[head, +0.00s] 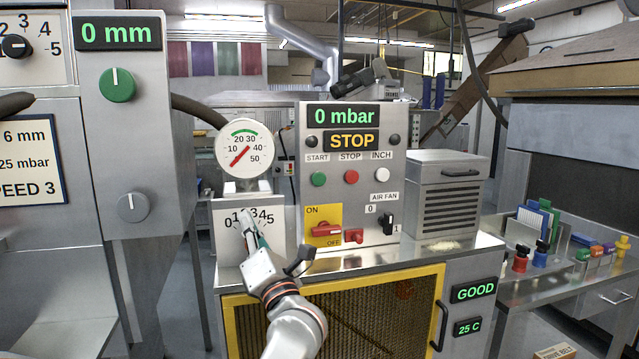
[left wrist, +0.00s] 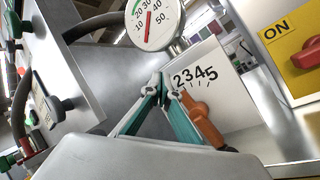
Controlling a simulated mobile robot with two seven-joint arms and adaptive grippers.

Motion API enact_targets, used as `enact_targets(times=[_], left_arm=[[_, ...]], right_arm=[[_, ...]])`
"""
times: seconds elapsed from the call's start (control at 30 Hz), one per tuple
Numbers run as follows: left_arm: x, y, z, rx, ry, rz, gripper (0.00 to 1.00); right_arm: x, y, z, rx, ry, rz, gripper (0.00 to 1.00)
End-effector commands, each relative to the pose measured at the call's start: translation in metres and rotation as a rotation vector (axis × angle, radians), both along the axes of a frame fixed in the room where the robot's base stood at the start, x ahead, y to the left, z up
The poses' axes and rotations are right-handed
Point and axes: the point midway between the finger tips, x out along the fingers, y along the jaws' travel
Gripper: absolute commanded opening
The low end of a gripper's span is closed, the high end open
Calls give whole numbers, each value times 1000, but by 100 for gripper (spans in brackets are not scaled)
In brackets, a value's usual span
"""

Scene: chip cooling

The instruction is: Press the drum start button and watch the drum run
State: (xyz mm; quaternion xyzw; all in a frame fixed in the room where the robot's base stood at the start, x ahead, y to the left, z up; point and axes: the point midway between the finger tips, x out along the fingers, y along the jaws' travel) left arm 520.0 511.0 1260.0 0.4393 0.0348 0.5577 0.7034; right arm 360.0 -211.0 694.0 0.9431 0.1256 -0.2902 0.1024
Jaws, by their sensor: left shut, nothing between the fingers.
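The green START button (head: 318,179) is on the upright grey control panel, left of the red STOP button (head: 351,176) and white INCH button (head: 382,175). The display (head: 351,140) above them reads STOP, under a 0 mbar readout (head: 344,116). A mesh guard in a yellow frame (head: 441,300) is below; I cannot make out a drum behind it. My left gripper (head: 246,218) is shut and empty, in front of the 0-to-5 dial plate (head: 222,244), below and left of START. In the left wrist view its teal fingers (left wrist: 163,92) meet near that plate's numbers. My right gripper is not in view.
A round gauge (head: 243,149) stands above the dial plate. A red ON/OFF switch (head: 326,229) and black AIR FAN switch (head: 387,223) are low on the panel. A louvred grey box (head: 447,192) is to its right, a tall machine (head: 134,190) to the left.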

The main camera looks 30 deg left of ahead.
Motion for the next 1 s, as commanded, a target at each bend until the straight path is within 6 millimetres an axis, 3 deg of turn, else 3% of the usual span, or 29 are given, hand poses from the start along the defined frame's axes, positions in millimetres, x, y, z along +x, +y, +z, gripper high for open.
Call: enact_targets(times=[0.1,0.2,0.43,0.57,0.7,0.9,1.0], left_arm=[[4,22,4,-251,-139,-58,0],[14,29,3,-433,-221,-121,0],[47,14,1,-803,-334,-304,0],[69,-12,6,-1009,-364,-435,0],[89,-58,24,-1230,-363,-617,0],[97,-117,52,-1436,-310,-828,0],[96,-136,61,-1487,-285,-890,0]], right_arm=[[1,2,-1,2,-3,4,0],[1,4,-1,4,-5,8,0],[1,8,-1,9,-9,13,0],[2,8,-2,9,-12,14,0],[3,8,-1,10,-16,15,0],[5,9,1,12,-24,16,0],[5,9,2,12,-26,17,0]])
